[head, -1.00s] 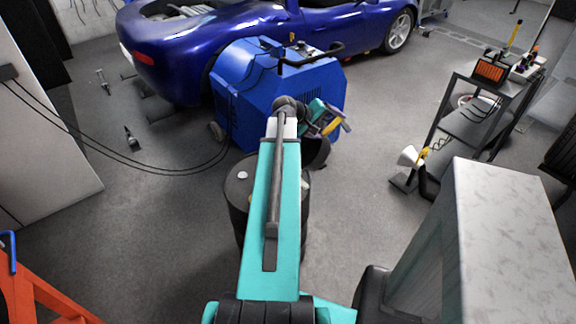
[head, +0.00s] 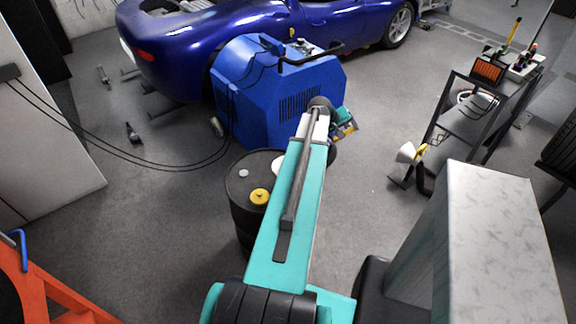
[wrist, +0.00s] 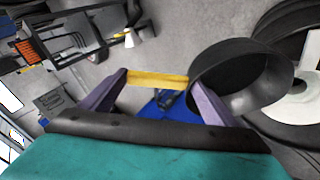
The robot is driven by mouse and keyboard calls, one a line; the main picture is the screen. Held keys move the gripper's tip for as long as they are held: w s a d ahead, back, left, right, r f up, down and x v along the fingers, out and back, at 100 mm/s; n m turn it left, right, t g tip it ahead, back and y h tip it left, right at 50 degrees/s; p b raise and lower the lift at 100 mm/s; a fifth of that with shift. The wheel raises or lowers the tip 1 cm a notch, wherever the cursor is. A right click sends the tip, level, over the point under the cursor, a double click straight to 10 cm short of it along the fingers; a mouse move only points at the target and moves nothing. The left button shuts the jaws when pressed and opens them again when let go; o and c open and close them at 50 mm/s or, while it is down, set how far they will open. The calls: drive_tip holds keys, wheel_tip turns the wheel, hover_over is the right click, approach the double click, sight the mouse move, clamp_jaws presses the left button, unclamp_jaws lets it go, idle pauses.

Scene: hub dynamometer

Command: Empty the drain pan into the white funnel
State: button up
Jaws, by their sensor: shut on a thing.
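My gripper (wrist: 157,82) is shut on a yellow handle bar (wrist: 158,78), which spans between the two purple fingers. The black round drain pan (wrist: 232,92) is beside it in the wrist view, its rim visible and inside dark; I cannot tell what it holds. In the head view my gripper (head: 343,128) is beyond my forearm, and only a dark edge of the pan (head: 332,153) shows. The white funnel (wrist: 302,108) is at the right edge of the wrist view, past the pan. In the head view the funnel (head: 278,165) is partly hidden by my forearm.
The funnel is on a black drum (head: 245,205) with a yellow cap (head: 260,196). A blue machine (head: 275,95) stands just behind, with a blue car (head: 230,40) beyond. A dark cart (head: 465,125) and a white cone-shaped thing (head: 405,155) are at right. Floor between is clear.

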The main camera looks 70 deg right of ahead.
drive_tip(key=s+d+f+t+y, duration=0.1)
drive_tip(key=s+d+f+t, duration=0.1)
drive_tip(key=s+f, duration=0.3)
drive_tip(key=s+d+f+m+t+y, duration=0.1)
drive_tip(key=s+d+f+t+y, duration=0.1)
drive_tip(key=s+f, duration=0.3)
drive_tip(key=shift+s+d+f+m+t+p, duration=0.25)
drive_tip(key=shift+d+f+t, duration=0.4)
drive_tip(key=shift+f, duration=1.15)
drive_tip(key=shift+a, duration=0.15)
idle(0.6)
